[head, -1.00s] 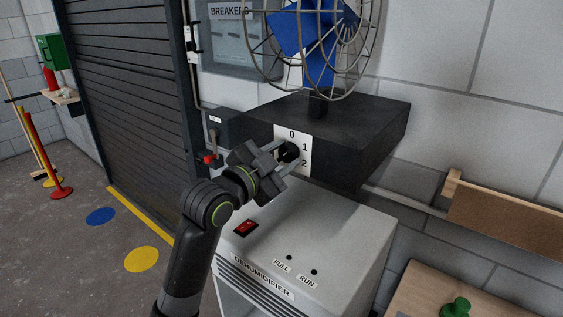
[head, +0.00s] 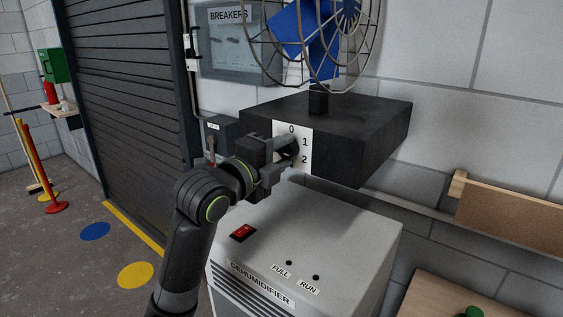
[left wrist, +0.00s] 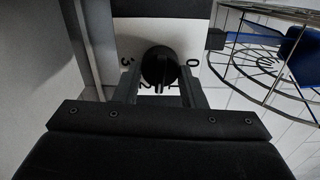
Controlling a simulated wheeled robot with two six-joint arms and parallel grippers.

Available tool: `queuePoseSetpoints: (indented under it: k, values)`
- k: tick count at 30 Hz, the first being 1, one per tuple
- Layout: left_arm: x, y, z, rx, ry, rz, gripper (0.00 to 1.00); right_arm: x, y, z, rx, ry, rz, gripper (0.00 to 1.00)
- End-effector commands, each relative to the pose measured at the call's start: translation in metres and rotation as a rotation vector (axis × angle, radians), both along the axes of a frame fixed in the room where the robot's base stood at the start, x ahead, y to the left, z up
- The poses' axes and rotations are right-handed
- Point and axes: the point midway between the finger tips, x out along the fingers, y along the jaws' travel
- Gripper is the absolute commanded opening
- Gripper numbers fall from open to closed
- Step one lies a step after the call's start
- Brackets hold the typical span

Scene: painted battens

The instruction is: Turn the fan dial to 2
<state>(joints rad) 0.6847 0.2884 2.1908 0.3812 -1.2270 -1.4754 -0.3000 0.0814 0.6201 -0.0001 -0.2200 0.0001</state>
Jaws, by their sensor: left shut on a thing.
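The fan dial (head: 294,146) is a round black knob on a white plate (head: 305,166) on the front of the dark fan base. In the left wrist view the dial (left wrist: 158,66) sits between my two fingers. Its ridge points down there, towards the 1 and 2 side; the exact setting is unclear. My right gripper is in neither view.
The blue-bladed fan (head: 310,40) in its wire cage stands on the dark base (head: 350,125). A grey dehumidifier (head: 340,235) with a red switch is just below my left gripper. A lever box (head: 218,135) and a breaker panel (head: 240,50) are behind.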

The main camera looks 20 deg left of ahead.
Motion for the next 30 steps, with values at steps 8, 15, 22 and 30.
queuePoseSetpoints:
  k: [8,15,22,30]
  values:
    - [0.000,0.000,-0.005,0.219,-0.076,-0.001,0.14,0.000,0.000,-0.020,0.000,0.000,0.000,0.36]
    - [0.000,0.000,-0.004,0.348,-0.122,-0.001,0.14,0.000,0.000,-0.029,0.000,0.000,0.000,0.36]
    - [0.000,0.000,-0.004,0.412,-0.144,-0.001,0.14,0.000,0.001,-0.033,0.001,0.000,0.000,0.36]
    - [0.001,0.001,-0.004,0.429,-0.149,-0.002,0.14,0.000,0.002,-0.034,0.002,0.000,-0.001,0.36]
